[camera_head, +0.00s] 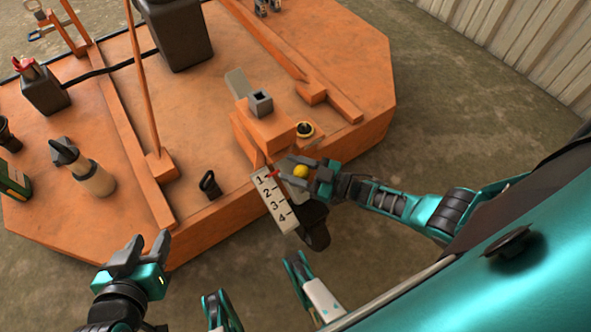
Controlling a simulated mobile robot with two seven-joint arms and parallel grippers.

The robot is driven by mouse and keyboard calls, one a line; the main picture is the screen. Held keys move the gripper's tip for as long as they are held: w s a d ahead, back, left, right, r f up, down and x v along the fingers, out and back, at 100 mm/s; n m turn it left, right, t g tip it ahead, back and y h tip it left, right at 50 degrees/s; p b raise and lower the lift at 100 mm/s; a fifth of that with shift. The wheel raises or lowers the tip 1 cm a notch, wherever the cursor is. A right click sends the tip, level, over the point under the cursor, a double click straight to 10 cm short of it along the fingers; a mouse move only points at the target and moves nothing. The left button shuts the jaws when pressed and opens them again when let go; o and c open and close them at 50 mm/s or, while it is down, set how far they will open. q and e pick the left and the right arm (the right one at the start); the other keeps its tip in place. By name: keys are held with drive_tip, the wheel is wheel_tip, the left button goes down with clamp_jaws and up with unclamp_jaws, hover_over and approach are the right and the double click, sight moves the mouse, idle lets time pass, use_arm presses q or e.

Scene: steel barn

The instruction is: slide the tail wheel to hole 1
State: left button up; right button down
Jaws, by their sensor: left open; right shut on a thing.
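The tail wheel (316,232) is a dark wheel below a pale number plate (285,219) at the rear edge of the orange deck. The plate is marked 1 to 4 from top to bottom. A small red pointer (271,174) is beside the mark 1. My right gripper (293,170) is shut on a yellow knob (301,171) beside the upper end of the plate, and its fingers hide part of the wheel's mount. My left gripper (143,250) is open and empty, just off the deck's front edge at lower left.
The orange deck (225,150) carries an upright orange box (262,128), a black-and-yellow cap (305,129), a cream bottle (94,178), a dark box (180,35) and a small black shackle (210,184). Raised orange rails cross it. Bare floor lies right of the deck.

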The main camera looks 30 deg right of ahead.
drive_tip(key=shift+w+r, duration=0.3)
drive_tip(key=shift+w, duration=0.2)
use_arm(q)
drive_tip(key=shift+w+a+f, duration=0.2)
drive_tip(key=shift+w+a, duration=0.1)
drive_tip(key=shift+w, duration=0.15)
use_arm(e)
drive_tip(key=shift+r, duration=0.1)
drive_tip(key=c, duration=0.6)
unclamp_jaws()
use_arm(q)
drive_tip(key=shift+s+d, duration=0.1)
drive_tip(key=shift+d, duration=0.05)
use_arm(e)
drive_tip(key=shift+s, duration=0.2)
drive_tip(key=shift+s+d, duration=0.15)
use_arm(q)
drive_tip(key=shift+a+r+p, duration=0.25)
drive_tip(key=shift+r+p, duration=0.05)
drive_tip(key=shift+p, duration=0.1)
use_arm(e)
drive_tip(key=v, duration=1.2)
drive_tip(key=shift+s+d, duration=0.1)
drive_tip(key=shift+s, duration=0.05)
